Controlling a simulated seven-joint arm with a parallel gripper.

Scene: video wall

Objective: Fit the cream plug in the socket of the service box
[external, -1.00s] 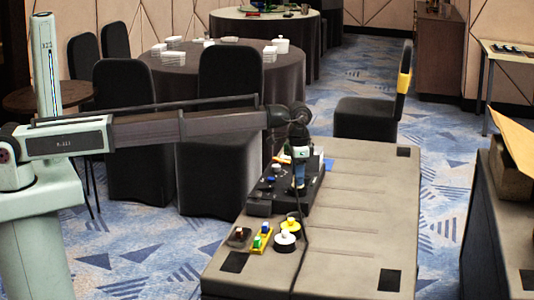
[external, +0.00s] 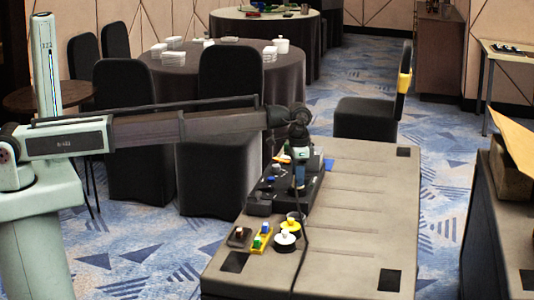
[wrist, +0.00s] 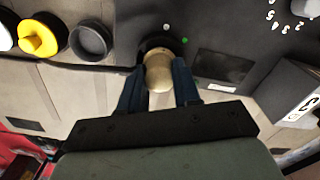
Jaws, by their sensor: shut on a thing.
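The cream plug (wrist: 158,73) is between the blue-grey fingers of my gripper (wrist: 157,88) in the wrist view. My gripper is shut on it. Its far end meets a dark round socket (wrist: 154,43) on the black service box (wrist: 120,20); the plug covers part of the socket, and I cannot tell how deep it sits. In the external view my gripper (external: 300,176) points down over the black box (external: 310,194), and the plug is hidden by the fingers.
An empty dark ring (wrist: 92,40) and a yellow plug (wrist: 38,37) lie left of the gripper in the wrist view. A green light (wrist: 183,40) is beside the socket. A dark cable runs along the bench (external: 350,220), whose right side is clear.

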